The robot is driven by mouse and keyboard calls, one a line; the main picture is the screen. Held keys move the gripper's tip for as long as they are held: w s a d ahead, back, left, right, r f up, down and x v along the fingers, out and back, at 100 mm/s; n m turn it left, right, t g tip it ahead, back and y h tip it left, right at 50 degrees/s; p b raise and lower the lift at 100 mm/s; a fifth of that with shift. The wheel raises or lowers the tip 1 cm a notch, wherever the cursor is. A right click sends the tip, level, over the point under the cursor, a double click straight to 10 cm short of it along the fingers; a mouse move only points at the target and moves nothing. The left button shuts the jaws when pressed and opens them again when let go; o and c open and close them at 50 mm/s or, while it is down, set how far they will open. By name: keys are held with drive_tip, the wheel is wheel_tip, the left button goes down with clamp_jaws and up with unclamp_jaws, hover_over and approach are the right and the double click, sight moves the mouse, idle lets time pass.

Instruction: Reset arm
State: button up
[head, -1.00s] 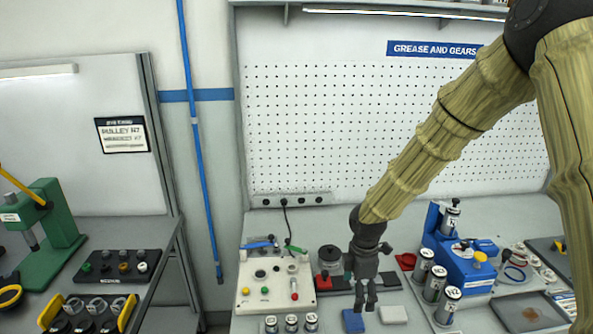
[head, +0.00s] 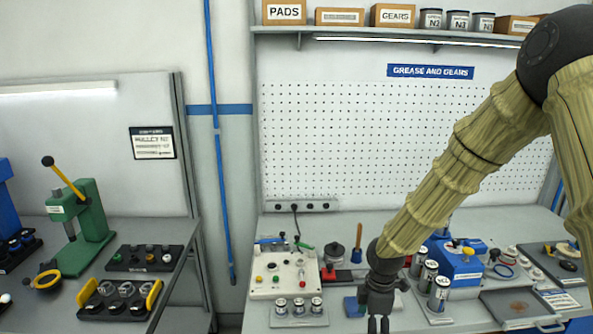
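My gripper (head: 378,324) hangs at the end of my sleeved arm, pointing down over the front part of the grease and gears bench (head: 258,313). Its fingertips are close to the bottom edge of the picture. I see nothing between the fingers, but they are small and partly cut off, so their opening is unclear. A blue block (head: 352,307) lies just left of the gripper. Several labelled silver cans (head: 439,294) stand to the right, beside a blue machine (head: 458,262).
A cream control box (head: 284,274) with buttons stands left of the gripper, with small cans (head: 298,306) in front. A shelf (head: 350,30) with boxes runs above the pegboard (head: 400,140). Another bench at left holds a green press (head: 85,230) and black trays (head: 145,257).

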drive_tip(key=s+a+f+m+y+b, duration=0.1)
drive_tip(key=s+f+m, duration=0.3)
drive_tip(key=s+f, duration=0.4)
drive_tip(key=s+a+f+m+b, duration=0.1)
drive_tip(key=s+a+f+m, duration=0.3)
drive_tip(key=f, duration=0.7)
drive_tip(key=s+d+f+m, duration=0.2)
drive_tip(key=s+f+m, duration=0.1)
drive_tip(key=s, duration=0.4)
drive_tip(key=s+d+f+m+h+b, duration=0.1)
drive_tip(key=s+d+f+m, duration=0.2)
drive_tip(key=s, duration=0.5)
drive_tip(key=s+d+f+m+b, duration=0.1)
drive_tip(key=s+d+f+m, duration=0.2)
drive_tip(key=s, duration=0.4)
drive_tip(key=shift+s+d+f+m, duration=0.25)
drive_tip(key=shift+f+m, duration=0.25)
drive_tip(key=shift+f, duration=0.65)
drive_tip(key=shift+a, duration=0.1)
